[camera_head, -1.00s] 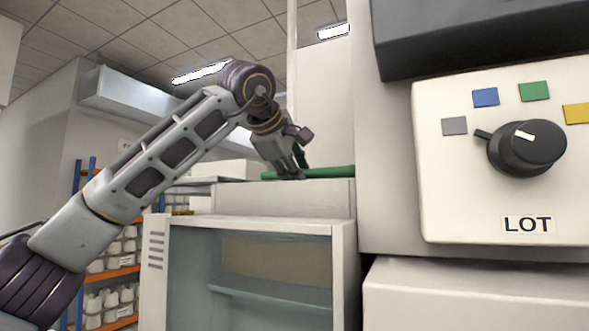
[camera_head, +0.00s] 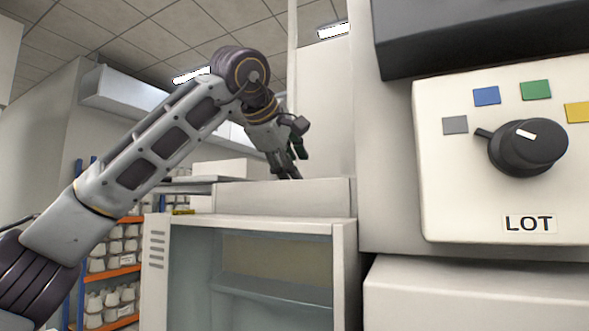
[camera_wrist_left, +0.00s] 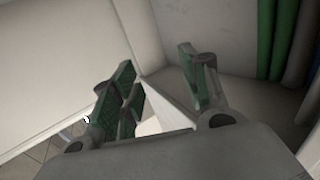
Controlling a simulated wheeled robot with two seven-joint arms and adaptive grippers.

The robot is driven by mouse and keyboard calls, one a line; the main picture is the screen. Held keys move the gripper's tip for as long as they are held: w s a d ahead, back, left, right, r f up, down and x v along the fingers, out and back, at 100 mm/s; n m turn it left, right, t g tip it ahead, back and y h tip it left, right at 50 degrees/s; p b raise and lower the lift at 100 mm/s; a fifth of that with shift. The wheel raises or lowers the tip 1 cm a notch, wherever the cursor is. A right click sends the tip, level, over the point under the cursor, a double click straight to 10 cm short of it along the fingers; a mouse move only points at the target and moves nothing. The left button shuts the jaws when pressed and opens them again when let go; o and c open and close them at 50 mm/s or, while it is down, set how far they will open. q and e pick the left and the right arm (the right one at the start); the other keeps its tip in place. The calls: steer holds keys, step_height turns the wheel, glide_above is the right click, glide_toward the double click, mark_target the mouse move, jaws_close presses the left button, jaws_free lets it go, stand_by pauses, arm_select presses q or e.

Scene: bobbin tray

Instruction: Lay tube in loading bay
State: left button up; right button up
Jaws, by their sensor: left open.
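My left gripper (camera_head: 291,165) is open, with its fingers pointing down over the top of the white cabinet (camera_head: 285,194). Its fingers also show spread apart and empty in the left wrist view (camera_wrist_left: 160,88). In that view, long green tube-like pieces (camera_wrist_left: 266,40) lie side by side at the upper right, apart from the fingers. I cannot tell which of them is the task's tube. No tube shows in the head view, and the inside of the bay behind the cabinet's front edge is hidden there.
A white panel with a black knob (camera_head: 526,147) and the label LOT stands at the right. A glass-fronted compartment (camera_head: 265,270) is below the cabinet top. Shelves with white bobbins (camera_head: 118,245) stand at the lower left.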

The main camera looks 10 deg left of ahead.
arm_select(q)
steer(key=v, duration=0.9)
steer(key=shift+s, duration=0.35)
steer(key=shift+s+a+r, duration=0.1)
steer(key=shift+r, duration=0.15)
steer(key=v, duration=0.7)
steer(key=shift+s, duration=0.35)
stand_by(0.5)
steer(key=shift+r, duration=0.1)
stand_by(1.1)
